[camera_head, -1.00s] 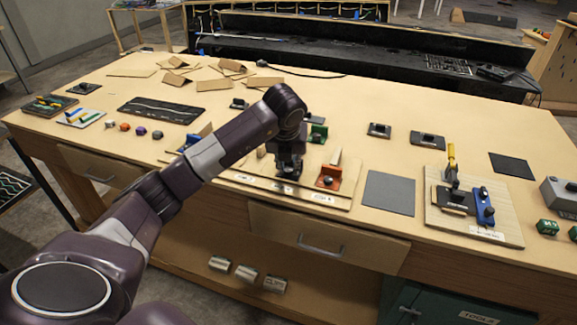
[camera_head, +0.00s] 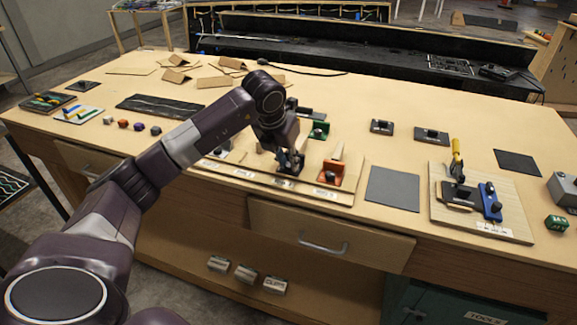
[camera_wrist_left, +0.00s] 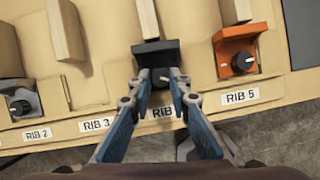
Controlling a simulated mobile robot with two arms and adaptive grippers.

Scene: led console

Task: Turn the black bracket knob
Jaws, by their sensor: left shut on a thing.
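The black bracket (camera_wrist_left: 155,50) stands on the wooden rib board, in the middle of the left wrist view. Its black round knob (camera_wrist_left: 161,75) faces me, with a small white mark near the fingers. My left gripper (camera_wrist_left: 161,84) is shut on this knob, one blue-padded finger on each side. The fingers partly cover the knob and the label below it. In the head view my left gripper (camera_head: 290,166) is down at the front of the rib board, left of the orange bracket, and hides most of the black bracket. My right gripper is not in view.
The orange bracket (camera_wrist_left: 237,52) with its own knob is close on the right, above the RIB 5 label. A grey bracket (camera_wrist_left: 21,101) is on the left above RIB 2. Upright wooden ribs rise behind. A grey mat (camera_head: 392,188) lies flat to the right.

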